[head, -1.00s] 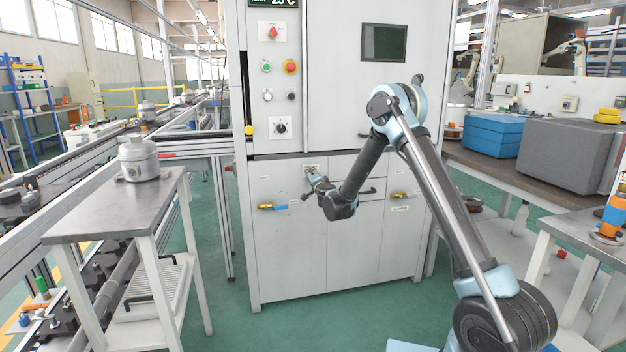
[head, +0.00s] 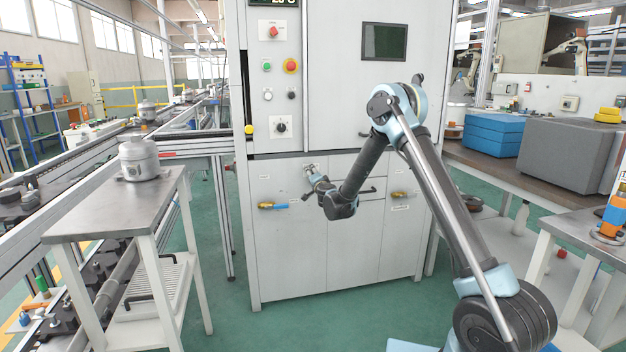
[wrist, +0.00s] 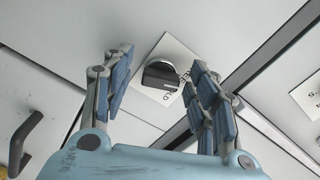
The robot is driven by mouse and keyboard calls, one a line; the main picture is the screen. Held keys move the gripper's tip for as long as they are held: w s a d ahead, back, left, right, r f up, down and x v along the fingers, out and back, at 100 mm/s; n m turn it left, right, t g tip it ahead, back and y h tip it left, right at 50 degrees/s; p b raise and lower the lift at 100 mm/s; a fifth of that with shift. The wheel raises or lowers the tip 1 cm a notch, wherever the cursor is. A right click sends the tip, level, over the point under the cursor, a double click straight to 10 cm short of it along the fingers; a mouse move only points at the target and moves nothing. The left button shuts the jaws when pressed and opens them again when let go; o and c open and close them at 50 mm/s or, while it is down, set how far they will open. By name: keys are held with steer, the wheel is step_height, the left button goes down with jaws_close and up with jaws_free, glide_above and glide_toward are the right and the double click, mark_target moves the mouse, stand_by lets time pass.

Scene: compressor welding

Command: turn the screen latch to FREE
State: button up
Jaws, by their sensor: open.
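The screen latch is a dark knob (wrist: 160,74) on a pale label plate (wrist: 178,62) on the grey cabinet front, seen in the wrist view. The plate's lettering is partly covered by a finger; "FREE" and "LD" seem to show. My gripper (wrist: 160,85) is open, with one blue-padded finger on each side of the knob in the picture. I cannot tell whether either finger touches it. In the head view my gripper (head: 312,175) is at the latch plate (head: 311,168) on the cabinet's lower panel, and it hides the knob there.
The cabinet (head: 270,220) has a valve with a blue handle (head: 274,206) below left of my gripper and a yellow valve (head: 400,194) to the right. A dark door handle (wrist: 22,140) shows in the wrist view. A steel table (head: 75,222) stands left.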

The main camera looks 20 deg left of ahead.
steer(key=v, duration=1.2)
stand_by(0.3)
steer(key=s+d+r+n+g+y, duration=0.2)
steer(key=d+r+n, duration=0.2)
steer(key=d+r, duration=0.55)
steer(key=s+d+r+n+g, duration=0.35)
steer(key=s+d, duration=0.25)
steer(key=d, duration=0.2)
steer(key=s+d+f+g+h, duration=0.2)
steer(key=s+d+f+h, duration=0.2)
steer(key=s+d, duration=0.8)
steer(key=s+d+f+g+h, duration=0.3)
steer(key=s+d+f, duration=0.4)
steer(key=s+d, duration=0.5)
steer(key=s+d+f+g+h, duration=0.2)
steer(key=s+d+f+h, duration=0.2)
steer(key=s+d, duration=0.8)
steer(key=shift+s+d+f+h, duration=0.3)
steer(key=shift+s+d+f, duration=0.15)
steer(key=shift+f, duration=0.25)
steer(key=shift+a+g, duration=0.1)
steer(key=shift+g, duration=0.15)
